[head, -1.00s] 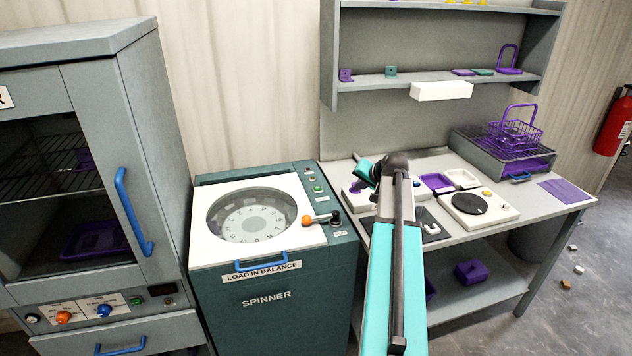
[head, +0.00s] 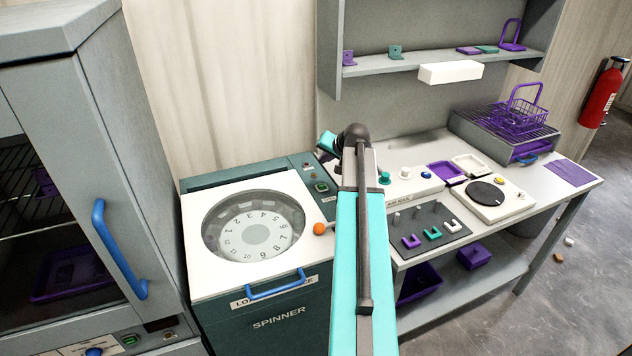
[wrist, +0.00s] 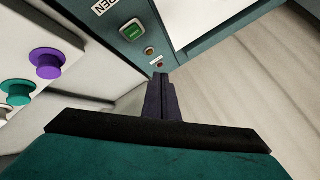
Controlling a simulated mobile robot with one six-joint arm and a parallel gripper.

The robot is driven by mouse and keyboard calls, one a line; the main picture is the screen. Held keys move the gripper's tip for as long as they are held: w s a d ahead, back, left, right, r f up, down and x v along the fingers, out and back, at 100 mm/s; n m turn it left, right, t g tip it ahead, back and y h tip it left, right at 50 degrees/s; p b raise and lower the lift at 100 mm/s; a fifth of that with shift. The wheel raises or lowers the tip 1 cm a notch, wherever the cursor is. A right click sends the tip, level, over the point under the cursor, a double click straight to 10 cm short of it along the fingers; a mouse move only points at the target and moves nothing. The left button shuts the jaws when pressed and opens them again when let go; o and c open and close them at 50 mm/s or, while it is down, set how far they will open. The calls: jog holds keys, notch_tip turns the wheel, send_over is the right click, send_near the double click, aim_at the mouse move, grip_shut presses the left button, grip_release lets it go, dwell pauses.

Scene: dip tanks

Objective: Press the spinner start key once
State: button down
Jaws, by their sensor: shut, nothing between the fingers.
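The spinner (head: 275,325) is a dark green cabinet with a white lid (head: 210,282), which is down. The green key also shows lit in the wrist view (wrist: 132,31), beside a label partly cut off. An amber lamp (wrist: 149,51) and a small red lamp (wrist: 159,65) sit beside it. My gripper (wrist: 160,80) is shut and empty, with its tips close to the red lamp and apart from the green key. In the head view my arm hides part of the strip.
A lever with an orange knob (head: 319,228) stands at the lid's right edge. The oven (head: 60,130) is at the left. The workbench (head: 475,243) at the right holds a balance (head: 500,208) and purple parts. A shelf (head: 430,65) hangs above.

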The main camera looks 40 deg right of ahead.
aim_at(324, 188)
jog(key=shift+w+d, duration=0.15)
jog(key=shift+w, duration=0.1)
jog(key=shift+f, duration=0.1)
jog(key=shift+s+f+b, duration=0.1)
jog(key=shift+f+b, duration=2.3)
jog(key=shift+f, duration=1.9)
jog(key=shift+f, duration=0.2)
jog(key=shift+f+b, duration=0.25)
jog(key=shift+b, duration=0.1)
